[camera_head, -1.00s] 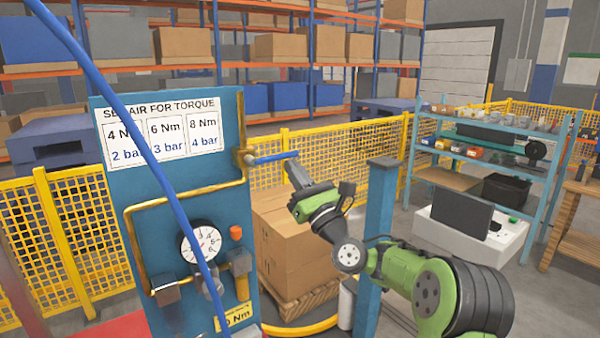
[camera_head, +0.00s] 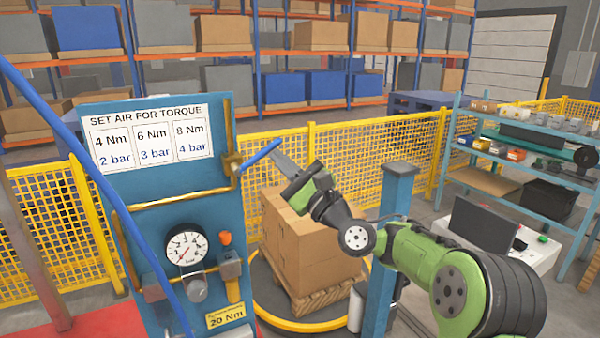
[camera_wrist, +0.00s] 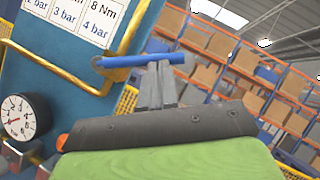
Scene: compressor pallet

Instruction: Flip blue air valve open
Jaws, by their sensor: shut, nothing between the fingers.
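The blue air valve lever (camera_head: 262,155) sticks out to the right from a brass fitting (camera_head: 233,166) at the panel's upper right edge. It slopes up to the right in the head view. The lever (camera_wrist: 140,61) also shows in the wrist view, crossing just beyond the fingertips. My gripper (camera_head: 277,157) is shut with nothing between its fingers. Its tips are at the lever's outer half, touching it or very close; I cannot tell which. In the wrist view my gripper (camera_wrist: 155,70) points at the lever from below.
The blue panel (camera_head: 190,190) carries a torque chart (camera_head: 150,140), brass pipes and a gauge (camera_head: 186,245) with its needle at lower left. A blue hose crosses its left side. Cartons (camera_head: 300,245) on a pallet, a blue post (camera_head: 388,250) and yellow fencing stand behind and beside my arm.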

